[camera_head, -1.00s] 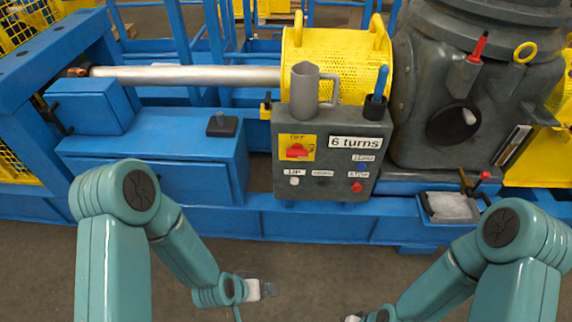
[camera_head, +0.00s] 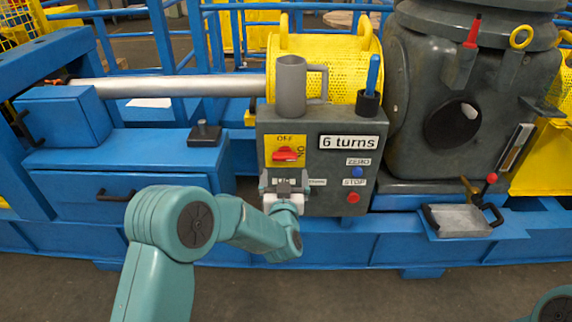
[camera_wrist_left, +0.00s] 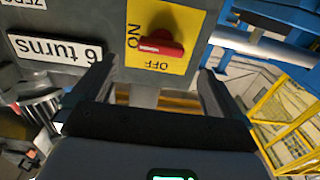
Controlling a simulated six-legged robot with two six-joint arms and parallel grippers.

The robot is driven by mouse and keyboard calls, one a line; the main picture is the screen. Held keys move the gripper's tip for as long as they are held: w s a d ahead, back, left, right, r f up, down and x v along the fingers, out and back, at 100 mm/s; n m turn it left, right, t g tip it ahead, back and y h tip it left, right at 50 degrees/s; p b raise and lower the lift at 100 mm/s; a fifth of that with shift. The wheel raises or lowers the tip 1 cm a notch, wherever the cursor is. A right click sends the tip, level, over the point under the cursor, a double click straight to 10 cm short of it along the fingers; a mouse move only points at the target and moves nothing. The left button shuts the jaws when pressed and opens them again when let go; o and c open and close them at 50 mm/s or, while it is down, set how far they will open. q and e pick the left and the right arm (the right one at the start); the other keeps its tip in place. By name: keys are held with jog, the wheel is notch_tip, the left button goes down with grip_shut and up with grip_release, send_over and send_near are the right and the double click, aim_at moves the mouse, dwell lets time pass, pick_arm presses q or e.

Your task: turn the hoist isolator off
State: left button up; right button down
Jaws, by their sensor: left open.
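The isolator is a red knob (camera_head: 286,155) on a yellow plate (camera_head: 276,142) at the upper left of the grey control box (camera_head: 345,190). OFF is at the plate's top and ON at its right. In the wrist view, which is upside down, the red knob (camera_wrist_left: 160,49) lies roughly level, its pale mark toward ON. My left gripper (camera_head: 284,182) is open just below the knob and in front of the box, covering part of the lower labels. In the wrist view the left gripper (camera_wrist_left: 154,82) has empty, spread fingers, with the knob beyond them. My right gripper is out of view.
A grey mug (camera_head: 291,88) and a holder with a blue-handled tool (camera_head: 369,88) stand on the box. A blue ZERO button (camera_head: 358,172) and red STOP button (camera_head: 353,197) are right of the gripper. A metal tray (camera_head: 462,221) sits at right.

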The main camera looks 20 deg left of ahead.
aim_at(285, 160)
pick_arm(q)
jog(key=x, duration=0.7)
jog(key=shift+a, duration=0.15)
